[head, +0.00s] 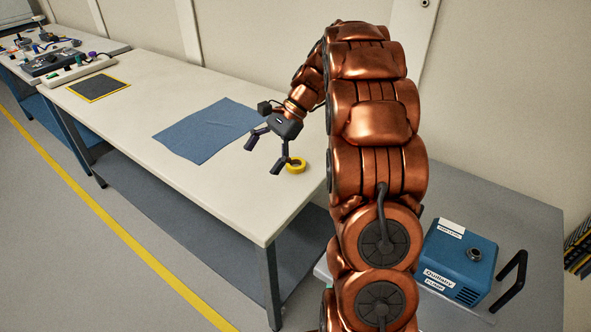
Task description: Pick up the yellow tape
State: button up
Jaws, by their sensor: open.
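The yellow tape (296,166) is a small ring lying flat on the white table (235,208), towards its right end. My gripper (264,160) is open, with its two dark fingers spread apart and pointing down and to the left. The tape shows just to the right of the right finger, outside the gap between the fingers. I cannot tell from this view how high the fingertips are above the table or whether the right finger touches the tape.
A blue cloth (200,132) lies left of my gripper. A dark mat with a yellow border (98,87) and a power strip (80,70) lie farther left. A blue pump box (455,262) stands at the right. The table's front part is clear.

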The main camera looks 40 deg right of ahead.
jog(key=w+d+f+m+t+y+b, duration=0.1)
jog(key=w+d+f+m, duration=0.15)
jog(key=d, duration=0.35)
jog(key=w+d+f+m+t+y+b, duration=0.1)
jog(key=w+d+f+m, duration=0.15)
jog(key=d, duration=0.35)
jog(key=m+t+y+b, duration=0.2)
jog(key=t, duration=0.1)
send_near(297, 162)
jog(key=a, duration=0.3)
jog(key=shift+s+a+r, duration=0.15)
jog(key=shift+s+r, duration=0.2)
jog(key=shift+r, duration=0.05)
jog(key=shift+p+x, duration=0.4)
jog(key=shift+x, duration=3.4)
jog(key=c, duration=1.1)
jog(key=shift+r, duration=0.1)
